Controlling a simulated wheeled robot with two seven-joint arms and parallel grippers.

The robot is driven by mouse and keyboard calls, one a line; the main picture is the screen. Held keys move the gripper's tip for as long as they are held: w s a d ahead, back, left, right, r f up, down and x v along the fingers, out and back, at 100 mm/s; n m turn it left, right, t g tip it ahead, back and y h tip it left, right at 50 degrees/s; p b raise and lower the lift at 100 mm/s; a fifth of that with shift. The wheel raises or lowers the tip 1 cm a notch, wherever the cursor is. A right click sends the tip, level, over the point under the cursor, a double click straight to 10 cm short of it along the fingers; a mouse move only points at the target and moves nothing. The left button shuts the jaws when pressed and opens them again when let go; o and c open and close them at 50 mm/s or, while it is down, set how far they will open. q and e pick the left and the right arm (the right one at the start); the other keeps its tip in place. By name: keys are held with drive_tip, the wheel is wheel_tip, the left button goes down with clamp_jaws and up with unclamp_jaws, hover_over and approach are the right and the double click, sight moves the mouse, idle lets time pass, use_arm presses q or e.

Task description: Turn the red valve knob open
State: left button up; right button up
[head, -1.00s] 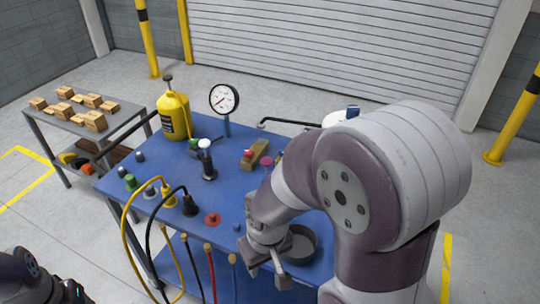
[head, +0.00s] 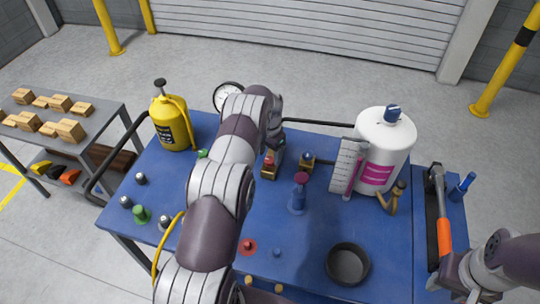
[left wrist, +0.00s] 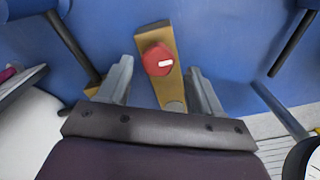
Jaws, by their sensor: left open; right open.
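The red valve knob (left wrist: 158,60) is round with a white mark and sits on a brass-coloured block (left wrist: 176,92). In the head view the knob (head: 269,161) is near the middle of the blue bench, partly close behind my left arm. My left gripper (left wrist: 158,68) is open, with one finger on each side of the block in the left wrist view. The knob shows between and slightly beyond the fingertips; I cannot tell any contact. In the head view my left gripper (head: 276,138) is largely hidden at the knob. My right gripper (head: 453,290) is open at the lower right, away from the knob.
A pressure gauge (head: 228,96) and a yellow jug (head: 172,122) stand behind and left. A white bottle (head: 388,140), a purple-topped blue post (head: 299,195) and a black dish (head: 347,264) are to the right. A hammer (head: 441,215) lies at the right edge.

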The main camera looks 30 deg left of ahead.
use_arm(q)
drive_tip(key=shift+s+d+f, duration=0.4)
drive_tip(key=shift+s, duration=0.1)
drive_tip(key=shift+a+f, duration=0.1)
drive_tip(key=shift+f, duration=0.15)
drive_tip(key=shift+w+a+f, duration=0.3)
drive_tip(key=shift+w+f, duration=0.05)
drive_tip(key=shift+c, duration=1.2)
drive_tip(key=shift+d+r, duration=0.15)
drive_tip(key=c, duration=0.8)
use_arm(e)
drive_tip(key=shift+s+d+r, duration=0.15)
drive_tip(key=shift+s+r, duration=0.1)
drive_tip(key=shift+r, duration=0.15)
